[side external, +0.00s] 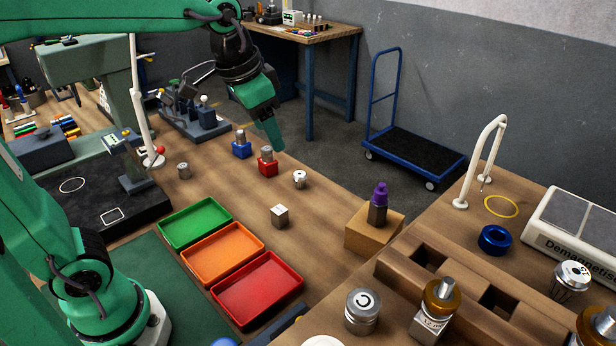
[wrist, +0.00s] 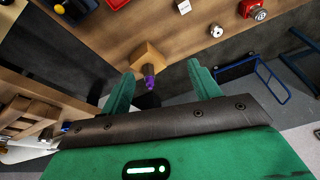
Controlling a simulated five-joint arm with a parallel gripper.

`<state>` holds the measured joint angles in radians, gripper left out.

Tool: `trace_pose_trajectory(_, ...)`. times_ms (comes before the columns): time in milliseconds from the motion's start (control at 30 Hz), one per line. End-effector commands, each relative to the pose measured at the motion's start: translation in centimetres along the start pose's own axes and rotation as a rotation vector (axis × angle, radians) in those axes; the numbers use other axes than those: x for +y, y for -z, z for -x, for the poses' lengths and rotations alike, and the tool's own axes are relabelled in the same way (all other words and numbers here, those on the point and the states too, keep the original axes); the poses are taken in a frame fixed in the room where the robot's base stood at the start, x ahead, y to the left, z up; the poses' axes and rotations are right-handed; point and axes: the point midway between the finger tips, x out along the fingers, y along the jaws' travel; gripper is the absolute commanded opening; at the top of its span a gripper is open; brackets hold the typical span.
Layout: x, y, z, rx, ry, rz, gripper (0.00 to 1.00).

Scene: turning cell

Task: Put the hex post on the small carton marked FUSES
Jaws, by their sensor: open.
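A grey hex post with a purple top (side external: 377,210) stands upright on a small brown carton (side external: 368,240) at the table's right side. The carton's marking cannot be read. In the wrist view the carton (wrist: 147,54) shows beyond my fingers, with the purple top of the post (wrist: 150,82) pointing toward the camera. My gripper (side external: 274,143) is open and empty, raised above the table and well to the left of the post. In the wrist view my gripper (wrist: 161,70) has its two green fingers spread apart with nothing between them.
Green (side external: 195,222), orange (side external: 222,252) and red (side external: 258,288) trays lie in front. A white cube (side external: 280,215), a white-topped cylinder (side external: 299,179) and red (side external: 267,165) and blue (side external: 241,148) blocks stand on the table. A wooden rack (side external: 430,262) is close to the carton.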

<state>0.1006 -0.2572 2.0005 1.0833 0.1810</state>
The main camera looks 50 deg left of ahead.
Motion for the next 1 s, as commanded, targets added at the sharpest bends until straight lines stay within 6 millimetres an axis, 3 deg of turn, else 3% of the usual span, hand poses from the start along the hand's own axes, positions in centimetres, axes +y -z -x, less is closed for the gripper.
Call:
trace_pose_trajectory(300,-0.2,-7.4,0.2,0.092,0.032,0.146,0.62)
trace_pose_trajectory(500,0.0,-11.2,-0.7,0.143,0.048,0.224,0.62)
trace_pose_trajectory(700,0.1,-13.1,-1.4,0.170,0.055,0.266,0.62)
trace_pose_trajectory(1000,0.2,-13.4,-1.6,0.173,0.056,0.274,0.62)
